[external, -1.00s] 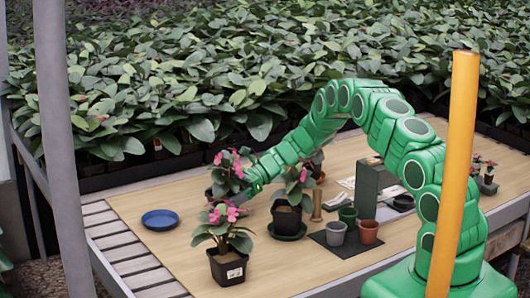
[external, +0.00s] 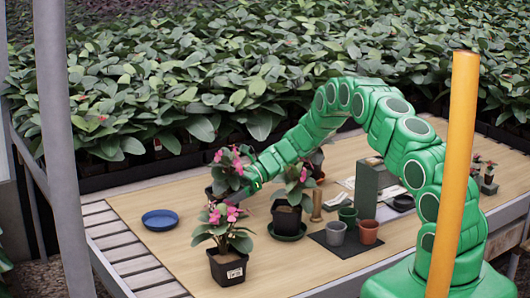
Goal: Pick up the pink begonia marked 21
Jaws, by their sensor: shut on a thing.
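Several pink begonias in pots stand on the wooden table. One pink begonia (external: 225,175) is at the back left, partly hidden by the front plant. My gripper (external: 243,187) is at this back-left begonia and shut on it; the fingers are largely hidden among leaves and flowers. Another begonia (external: 223,236) stands in front in a black square pot (external: 226,268) with a white label too small to read. A third begonia (external: 293,186) stands in a dark pot on a green saucer (external: 287,234), right of my gripper. I cannot tell which is marked 21.
A blue dish (external: 160,219) lies at the left. A wooden cylinder (external: 317,206), small pots (external: 336,232) on a dark mat (external: 345,249) and a grey-green box (external: 367,188) stand to the right. Another plant is partly hidden behind my arm. The front-left tabletop is clear.

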